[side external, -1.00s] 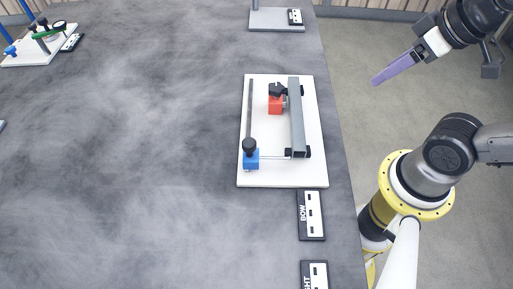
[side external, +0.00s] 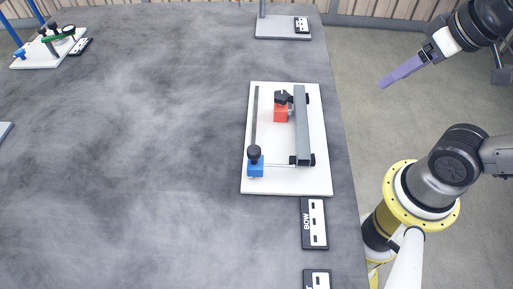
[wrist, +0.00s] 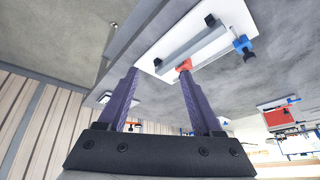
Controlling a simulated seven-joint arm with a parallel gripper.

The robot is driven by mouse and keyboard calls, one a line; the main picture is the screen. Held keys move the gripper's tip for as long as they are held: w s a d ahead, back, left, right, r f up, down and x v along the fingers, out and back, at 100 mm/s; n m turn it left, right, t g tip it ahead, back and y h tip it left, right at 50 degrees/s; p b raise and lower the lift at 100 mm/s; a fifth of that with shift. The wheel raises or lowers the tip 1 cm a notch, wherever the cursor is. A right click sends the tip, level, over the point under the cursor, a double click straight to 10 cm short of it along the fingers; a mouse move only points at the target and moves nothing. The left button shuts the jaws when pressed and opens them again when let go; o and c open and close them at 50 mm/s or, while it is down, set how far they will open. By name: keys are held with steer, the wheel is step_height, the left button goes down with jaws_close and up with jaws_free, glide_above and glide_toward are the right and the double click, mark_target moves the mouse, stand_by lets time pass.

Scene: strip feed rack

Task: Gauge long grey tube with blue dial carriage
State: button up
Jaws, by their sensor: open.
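A long grey tube (side external: 301,125) lies along the right side of a white board (side external: 269,185), between black supports at its ends. The blue dial carriage (side external: 256,170) with a black knob stands at the board's near left corner, by the foot of a dark rail (side external: 256,115). A thin rod runs from it toward the tube's near end. My gripper (side external: 382,86) is empty, off the table's right edge and apart from the board. In the wrist view it is open (wrist: 159,74), with the tube (wrist: 192,44) and the blue carriage (wrist: 242,44) beyond the fingertips.
A red block (side external: 281,114) with a black knob sits between rail and tube. A plate marked BOW (side external: 314,223) lies just in front of the board, with another plate (side external: 317,280) nearer. Another fixture (side external: 50,55) stands at the far left. The table's middle is clear.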

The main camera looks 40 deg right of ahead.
steer(key=w+a+r+m+g, duration=0.1)
steer(key=w+a+r, duration=0.2)
steer(key=w+r, duration=0.2)
steer(key=n+g, duration=0.3)
steer(key=g, duration=0.1)
glide_above(254, 149)
step_height(254, 149, down, 5)
step_height(254, 149, down, 14)
steer(key=shift+r, duration=0.15)
steer(key=shift+c, duration=0.2)
jaws_close()
steer(key=shift+r, duration=0.1)
stand_by(0.4)
